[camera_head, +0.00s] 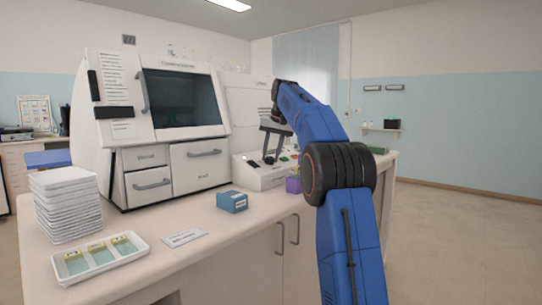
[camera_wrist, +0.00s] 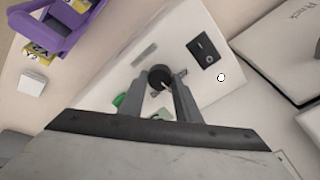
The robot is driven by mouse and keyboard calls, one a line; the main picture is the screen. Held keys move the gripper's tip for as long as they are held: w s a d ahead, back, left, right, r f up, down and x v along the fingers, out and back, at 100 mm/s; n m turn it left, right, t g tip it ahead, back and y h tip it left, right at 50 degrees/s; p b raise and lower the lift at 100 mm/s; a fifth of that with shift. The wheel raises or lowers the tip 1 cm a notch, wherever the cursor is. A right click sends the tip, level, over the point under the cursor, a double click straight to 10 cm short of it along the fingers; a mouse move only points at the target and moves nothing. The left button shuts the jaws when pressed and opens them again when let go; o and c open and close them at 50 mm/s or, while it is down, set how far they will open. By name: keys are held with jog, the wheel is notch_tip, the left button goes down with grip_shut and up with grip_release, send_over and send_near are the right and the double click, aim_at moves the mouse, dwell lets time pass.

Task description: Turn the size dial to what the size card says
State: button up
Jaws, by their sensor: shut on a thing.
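The size dial (camera_wrist: 159,77) is a round black knob on the sloped white panel (camera_wrist: 205,82) of a small device. In the wrist view my gripper (camera_wrist: 160,88) has its two fingers on either side of the knob and is shut on it. A small pale pointer or mark shows at the knob's lower edge; the setting cannot be read. In the head view my gripper (camera_head: 268,158) reaches down to the same white device (camera_head: 256,178). A white card (camera_head: 184,238) with print lies on the counter front; its text is too small to read, so I cannot tell if it is the size card.
A purple holder (camera_wrist: 68,30) stands beside the device. A blue box (camera_head: 233,202), a slide tray (camera_head: 140,246) and stacked white trays (camera_head: 66,205) stand on the counter.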

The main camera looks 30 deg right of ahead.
jog(key=m, duration=1.2)
jog(key=shift+d+g, duration=0.15)
jog(key=shift+g, duration=0.25)
dwell(0.3)
jog(key=o, duration=1.1)
jog(key=shift+c, duration=0.2)
